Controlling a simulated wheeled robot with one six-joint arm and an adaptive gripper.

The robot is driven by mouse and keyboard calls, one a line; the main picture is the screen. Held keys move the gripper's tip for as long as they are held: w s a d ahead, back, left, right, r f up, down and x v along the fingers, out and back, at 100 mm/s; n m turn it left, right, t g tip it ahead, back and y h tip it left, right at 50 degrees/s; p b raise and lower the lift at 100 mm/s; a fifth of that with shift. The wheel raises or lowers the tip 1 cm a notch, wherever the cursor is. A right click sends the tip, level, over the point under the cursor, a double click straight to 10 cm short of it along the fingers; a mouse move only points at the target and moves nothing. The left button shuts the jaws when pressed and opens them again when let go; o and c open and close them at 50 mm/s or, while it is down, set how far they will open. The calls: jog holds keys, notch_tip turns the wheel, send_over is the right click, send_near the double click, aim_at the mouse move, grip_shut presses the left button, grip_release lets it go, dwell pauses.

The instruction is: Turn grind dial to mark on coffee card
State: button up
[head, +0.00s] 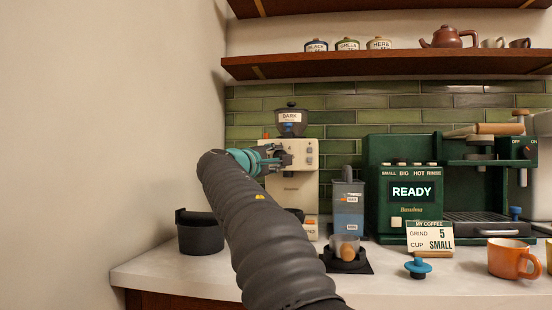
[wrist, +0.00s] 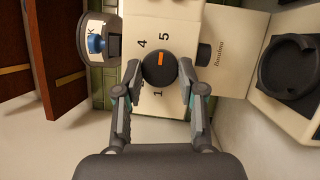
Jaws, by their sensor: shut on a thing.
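The grinder (head: 295,185) is cream with a dark hopper labelled DARK. In the wrist view its round black dial (wrist: 158,76) carries a short orange mark on the upper half, on the side of the printed 4 and 5. A 1 shows below; other numbers are hidden by the fingers. I cannot tell if the mark lines up exactly with the 5. My gripper (wrist: 161,80) is shut on the dial, a finger on each side; in the head view it (head: 283,157) covers the dial. The coffee card (head: 430,238) reads GRIND 5, CUP SMALL.
A green coffee machine (head: 385,165) showing READY stands at right. A grey-blue canister (head: 348,205) stands beside the grinder, and an orange mug (head: 510,258) and blue-topped tamper (head: 418,268) are in front. A black bin (head: 200,235) is at left. Shelves hang above.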

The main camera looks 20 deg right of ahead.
jog(key=o, duration=1.1)
jog(key=shift+o, duration=0.2)
jog(key=v, duration=1.2)
